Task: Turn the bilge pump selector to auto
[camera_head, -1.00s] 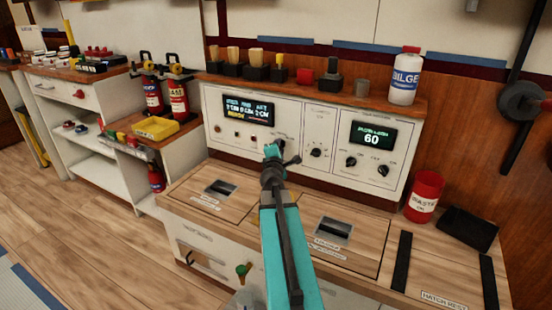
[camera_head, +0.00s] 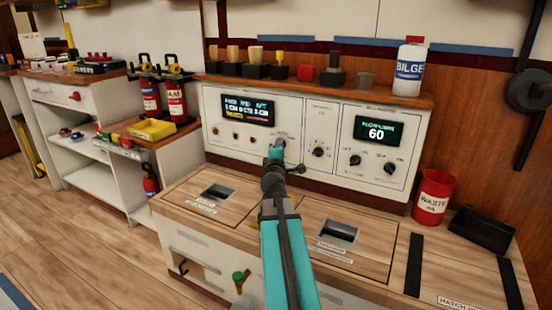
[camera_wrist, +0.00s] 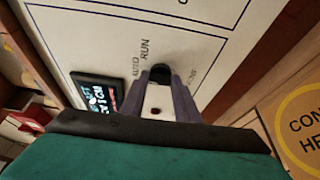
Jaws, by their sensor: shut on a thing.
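The selector knob (camera_wrist: 160,72) is a small dark knob on the white control panel (camera_head: 291,120). In the wrist view it sits between the tips of my gripper's two grey fingers (camera_wrist: 161,78), which are closed on it. Labels AUTO and RUN stand to its left and above left, and a third label, too blurred to read, is at its right. Which way the knob points cannot be made out. In the head view my gripper (camera_head: 278,150) reaches the panel right of the lit display (camera_head: 247,110) and mostly hides the knob.
Other dark knobs (camera_head: 319,152) sit right of my gripper, with a second display (camera_head: 376,131) reading 60. A white BILGE bottle (camera_head: 409,68) stands on the shelf above. A red waste can (camera_head: 432,196) stands at the right. The wooden counter below holds recessed hatches (camera_head: 338,232).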

